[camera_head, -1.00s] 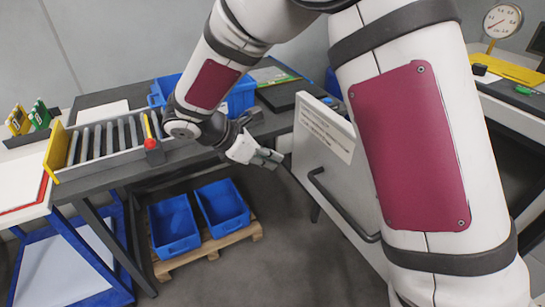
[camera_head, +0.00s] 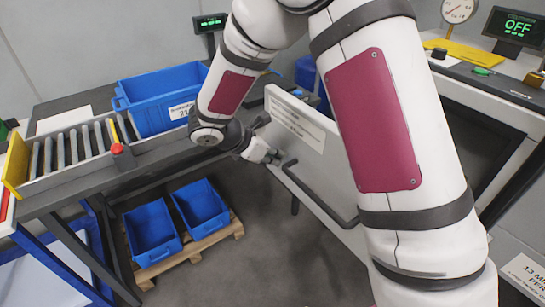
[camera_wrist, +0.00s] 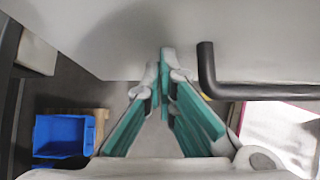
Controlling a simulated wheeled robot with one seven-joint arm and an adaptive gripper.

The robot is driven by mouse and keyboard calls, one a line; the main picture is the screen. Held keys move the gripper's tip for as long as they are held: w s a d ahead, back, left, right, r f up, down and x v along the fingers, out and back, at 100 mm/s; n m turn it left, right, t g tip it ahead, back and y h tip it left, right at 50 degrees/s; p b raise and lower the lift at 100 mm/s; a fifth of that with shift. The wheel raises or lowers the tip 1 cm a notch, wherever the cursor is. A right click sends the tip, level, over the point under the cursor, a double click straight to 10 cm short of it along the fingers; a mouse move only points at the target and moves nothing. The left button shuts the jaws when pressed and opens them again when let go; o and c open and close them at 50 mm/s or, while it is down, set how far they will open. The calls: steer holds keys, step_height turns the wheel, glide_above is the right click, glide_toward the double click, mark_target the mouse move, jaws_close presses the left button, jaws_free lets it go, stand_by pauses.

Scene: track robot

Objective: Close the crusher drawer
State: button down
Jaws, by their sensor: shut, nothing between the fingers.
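The crusher drawer shows a white front panel (camera_head: 335,175) with a printed label and a black bar handle (camera_head: 318,199). It stands out from the crusher body, and my arm hides its right part. My gripper (camera_head: 272,158) is shut and empty at the panel's left part, close to the handle's left end. In the wrist view, my gripper's fingertips (camera_wrist: 166,56) point at the grey-white panel face (camera_wrist: 240,35), just left of the handle (camera_wrist: 208,75). I cannot tell whether they touch the panel.
The crusher housing (camera_head: 500,100) stands at the right, with an OFF display (camera_head: 513,28) and a dial gauge (camera_head: 458,10) on top. A roller conveyor (camera_head: 75,150) and a blue bin (camera_head: 150,110) are on the left table. Blue crates (camera_head: 152,235) sit on a floor pallet (camera_head: 195,252).

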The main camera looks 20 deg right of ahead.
steer(key=w+d, duration=0.3)
steer(key=d, duration=0.8)
steer(key=w+d, duration=0.4)
steer(key=d, duration=0.8)
steer(key=w+d, duration=0.4)
steer(key=d, duration=0.7)
steer(key=shift+w+d, duration=0.1)
steer(key=shift+d, duration=0.25)
steer(key=shift+r, duration=0.1)
